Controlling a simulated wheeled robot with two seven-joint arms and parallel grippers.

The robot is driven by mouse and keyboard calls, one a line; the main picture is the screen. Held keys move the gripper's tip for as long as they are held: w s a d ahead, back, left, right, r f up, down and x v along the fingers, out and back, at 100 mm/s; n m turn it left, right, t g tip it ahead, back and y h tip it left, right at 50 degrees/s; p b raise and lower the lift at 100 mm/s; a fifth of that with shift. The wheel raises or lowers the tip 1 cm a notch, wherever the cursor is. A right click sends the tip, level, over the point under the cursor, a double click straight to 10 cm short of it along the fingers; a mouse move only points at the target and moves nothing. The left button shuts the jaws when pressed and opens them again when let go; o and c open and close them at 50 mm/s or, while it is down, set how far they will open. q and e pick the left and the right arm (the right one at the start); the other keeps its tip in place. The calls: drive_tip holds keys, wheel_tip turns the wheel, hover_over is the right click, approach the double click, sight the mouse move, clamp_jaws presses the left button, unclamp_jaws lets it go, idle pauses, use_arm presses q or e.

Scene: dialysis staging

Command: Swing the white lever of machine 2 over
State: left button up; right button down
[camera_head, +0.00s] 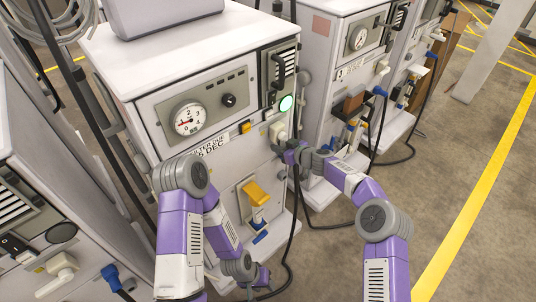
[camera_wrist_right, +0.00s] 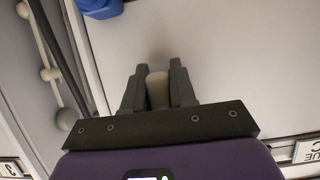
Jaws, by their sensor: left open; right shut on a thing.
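The middle machine (camera_head: 150,75) has a dial, a lit green lamp and a white lever (camera_head: 277,130) at the right of its front panel. My right gripper (camera_head: 287,150) is at this lever and hides its lower part. In the right wrist view its fingers (camera_wrist_right: 157,90) are shut on a pale, rounded lever end (camera_wrist_right: 157,88). I cannot read a machine number. My left gripper (camera_head: 260,280) is open, low in front of the same machine and apart from the lever.
Another machine (camera_head: 335,30) stands close on the right, with black cables hanging between. A machine with its own white lever (camera_head: 61,266) is at the lower left. The floor on the right is clear.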

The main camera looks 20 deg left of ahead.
drive_tip(key=shift+d, duration=0.1)
idle(0.4)
drive_tip(key=c, duration=1)
unclamp_jaws()
drive_tip(key=shift+d, duration=0.1)
drive_tip(key=v, duration=0.7)
drive_tip(key=shift+s+d+r, duration=0.1)
drive_tip(key=shift+s, duration=0.05)
